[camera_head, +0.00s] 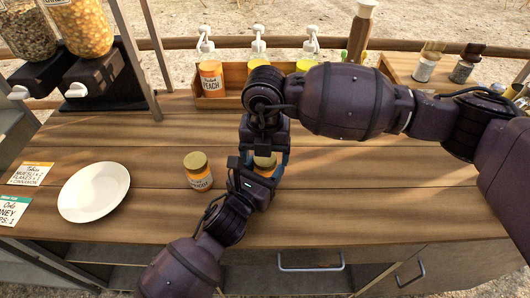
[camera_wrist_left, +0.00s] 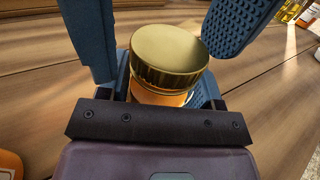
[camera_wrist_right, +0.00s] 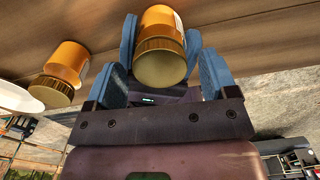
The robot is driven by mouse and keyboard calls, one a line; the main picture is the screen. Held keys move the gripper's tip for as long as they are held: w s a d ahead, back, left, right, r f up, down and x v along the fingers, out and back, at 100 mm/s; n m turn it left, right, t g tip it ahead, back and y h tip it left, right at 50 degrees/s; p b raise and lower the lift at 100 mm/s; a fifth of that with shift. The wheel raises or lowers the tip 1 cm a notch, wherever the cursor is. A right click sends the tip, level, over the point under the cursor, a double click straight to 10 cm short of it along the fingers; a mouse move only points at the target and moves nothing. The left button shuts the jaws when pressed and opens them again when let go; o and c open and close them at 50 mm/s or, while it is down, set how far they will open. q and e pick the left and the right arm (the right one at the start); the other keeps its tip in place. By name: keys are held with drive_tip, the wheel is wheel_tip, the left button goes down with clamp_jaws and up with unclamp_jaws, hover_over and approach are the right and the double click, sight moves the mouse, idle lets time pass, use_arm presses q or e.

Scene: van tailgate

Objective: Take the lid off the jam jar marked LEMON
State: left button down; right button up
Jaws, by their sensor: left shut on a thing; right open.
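A jam jar with an orange body and a gold lid (camera_head: 265,162) stands on the wooden counter, mostly covered by my grippers. Its lid (camera_wrist_left: 168,55) is on it and fills the middle of the left wrist view. I cannot read this jar's label. My left gripper (camera_wrist_left: 163,88) is shut on the jar's body, below the lid. My right gripper (camera_wrist_right: 163,88) is open above it, with its blue fingers on either side of the lid and apart from it. The jar also shows in the right wrist view (camera_wrist_right: 160,22).
Another gold-lidded orange jar (camera_head: 198,172) stands just left of my left gripper. A white plate (camera_head: 94,192) and two cards (camera_head: 30,173) lie further left. A wooden rack (camera_head: 235,84) holds a PEACH jar (camera_head: 211,78) and pump-topped jars. Dispensers stand at the back left.

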wheel_tip(320, 180, up, 4)
drive_tip(key=shift+r, duration=0.25)
drive_tip(key=shift+c, duration=0.4)
wheel_tip(320, 180, up, 4)
drive_tip(key=n, duration=0.5)
drive_tip(key=shift+f, duration=0.25)
drive_tip(key=shift+n, duration=0.3)
drive_tip(key=shift+f, duration=3.95)
